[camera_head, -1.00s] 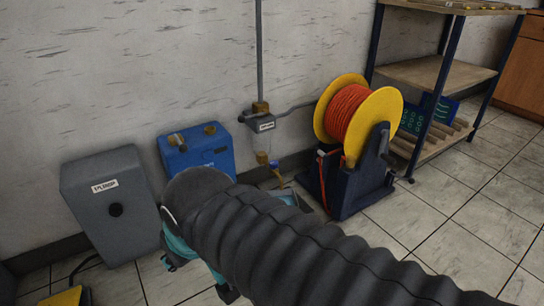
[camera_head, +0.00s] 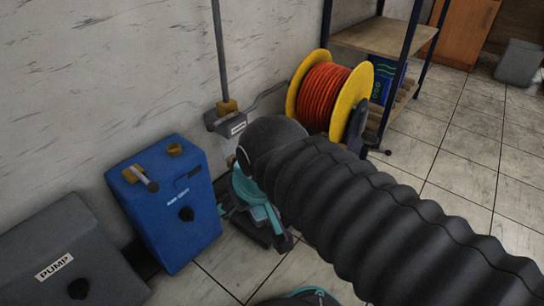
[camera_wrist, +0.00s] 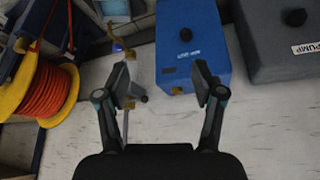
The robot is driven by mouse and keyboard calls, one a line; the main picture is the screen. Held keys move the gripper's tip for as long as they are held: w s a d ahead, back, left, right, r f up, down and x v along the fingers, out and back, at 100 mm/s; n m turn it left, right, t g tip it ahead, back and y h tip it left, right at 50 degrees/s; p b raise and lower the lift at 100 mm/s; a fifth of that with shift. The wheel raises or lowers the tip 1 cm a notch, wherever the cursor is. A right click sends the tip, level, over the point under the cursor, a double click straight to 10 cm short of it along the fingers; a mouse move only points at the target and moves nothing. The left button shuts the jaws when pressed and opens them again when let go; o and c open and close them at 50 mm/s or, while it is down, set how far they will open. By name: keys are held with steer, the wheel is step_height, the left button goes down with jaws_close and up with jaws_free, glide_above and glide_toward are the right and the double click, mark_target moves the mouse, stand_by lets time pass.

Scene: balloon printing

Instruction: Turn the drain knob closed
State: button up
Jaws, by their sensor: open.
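No knob in view can be read as labelled drain. My gripper (camera_wrist: 166,86) is open and empty in the wrist view, its fingers apart in front of the wall and the blue box (camera_wrist: 192,50). In the head view the gripper (camera_head: 264,225) is partly hidden by my arm, just right of the blue box (camera_head: 165,205). That box has a dark round knob (camera_head: 186,214) on its front and brass fittings with a grey-ended lever (camera_head: 142,178) on top. A brass fitting (camera_wrist: 122,46) shows beyond the left finger in the wrist view.
A grey pump box (camera_head: 65,260) stands left of the blue box. A small wall unit (camera_head: 226,119) hangs on a pipe. A yellow reel of red hose (camera_head: 330,95) and a shelf rack (camera_head: 385,38) stand to the right. Tiled floor (camera_head: 460,165) is clear at right.

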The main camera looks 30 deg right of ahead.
steer(key=w+d+r+n+g+p, duration=0.2)
steer(key=w+d+r, duration=0.1)
steer(key=w, duration=0.9)
steer(key=w+d+f+n+g+p, duration=0.15)
steer(key=w+d+f, duration=0.3)
steer(key=w, duration=0.55)
steer(key=w+d+f+n+g+p, duration=0.1)
steer(key=w+d+f+p, duration=0.25)
steer(key=w+d, duration=0.45)
steer(key=w+d+f+n+g, duration=0.1)
steer(key=w+d+f, duration=0.1)
steer(key=w+f, duration=0.3)
steer(key=w+d+f+n, duration=0.1)
steer(key=w+d+f, duration=0.1)
steer(key=f, duration=0.6)
steer(key=shift+m, duration=0.25)
step_height(320, 180, down, 12)
steer(key=shift+w+a+f, duration=0.1)
steer(key=shift+f, duration=0.1)
steer(key=c, duration=1.1)
steer(key=shift+c, duration=0.2)
